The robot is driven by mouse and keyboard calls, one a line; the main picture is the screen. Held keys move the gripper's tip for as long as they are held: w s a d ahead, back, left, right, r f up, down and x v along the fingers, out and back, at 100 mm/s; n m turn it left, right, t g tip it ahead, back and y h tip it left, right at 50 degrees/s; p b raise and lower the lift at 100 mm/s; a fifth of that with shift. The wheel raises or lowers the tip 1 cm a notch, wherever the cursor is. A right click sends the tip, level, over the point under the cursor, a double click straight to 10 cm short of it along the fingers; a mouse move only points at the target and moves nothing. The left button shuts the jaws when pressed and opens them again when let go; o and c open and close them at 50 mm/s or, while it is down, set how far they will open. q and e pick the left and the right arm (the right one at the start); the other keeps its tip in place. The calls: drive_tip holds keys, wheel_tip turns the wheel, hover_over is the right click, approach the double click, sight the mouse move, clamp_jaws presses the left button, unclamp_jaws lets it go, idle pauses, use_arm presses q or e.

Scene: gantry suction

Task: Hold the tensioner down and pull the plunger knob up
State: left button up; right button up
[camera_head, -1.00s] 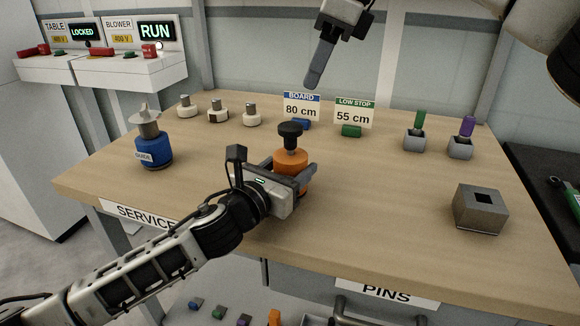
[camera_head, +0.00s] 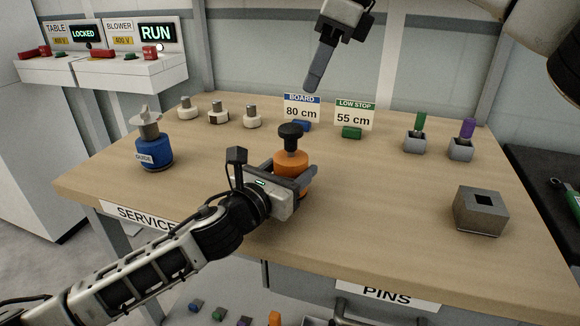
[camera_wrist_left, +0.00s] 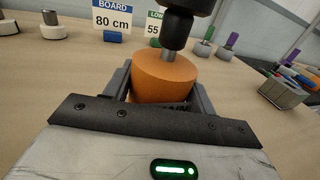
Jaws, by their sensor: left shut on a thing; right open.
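The tensioner is an orange cylinder (camera_head: 291,165) standing on the wooden bench, with a black plunger knob (camera_head: 290,131) on a short metal stem above it. In the left wrist view the orange body (camera_wrist_left: 164,78) sits between the fingers, and the dark knob (camera_wrist_left: 186,8) is cut by the top edge. My left gripper (camera_head: 294,179) is shut around the orange body from the near side. My right gripper (camera_head: 318,78) hangs above the back of the bench, apart from the knob. Its fingers are seen edge-on and its opening does not show clearly.
A blue GUIDE unit (camera_head: 154,151) stands at the left. White knobbed pieces (camera_head: 218,112) and the BOARD (camera_head: 301,108) and LOW STOP (camera_head: 354,116) signs line the back. A grey socket block (camera_head: 481,208) is at the right.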

drive_tip(key=shift+o, duration=0.4)
drive_tip(key=s+a+f+t+y, duration=0.1)
drive_tip(key=s+a+f+y, duration=0.1)
drive_tip(key=a, duration=0.8)
drive_tip(key=shift+a+f+y, duration=0.2)
drive_tip(key=shift+f+y, duration=0.5)
drive_tip(key=shift+f, duration=0.25)
drive_tip(key=s+a+f+y, duration=0.1)
drive_tip(key=s+a+f, duration=0.1)
drive_tip(key=m+t+y, duration=0.5)
drive_tip(key=t+y, duration=0.2)
drive_tip(key=t, duration=0.1)
approach(282, 129)
drive_tip(key=x, duration=0.3)
drive_tip(key=w+x, duration=0.1)
drive_tip(key=x, duration=0.3)
drive_tip(key=f+x, duration=0.1)
drive_tip(key=x, duration=0.3)
drive_tip(key=shift+w+d, duration=0.2)
drive_tip(key=shift+d, duration=0.15)
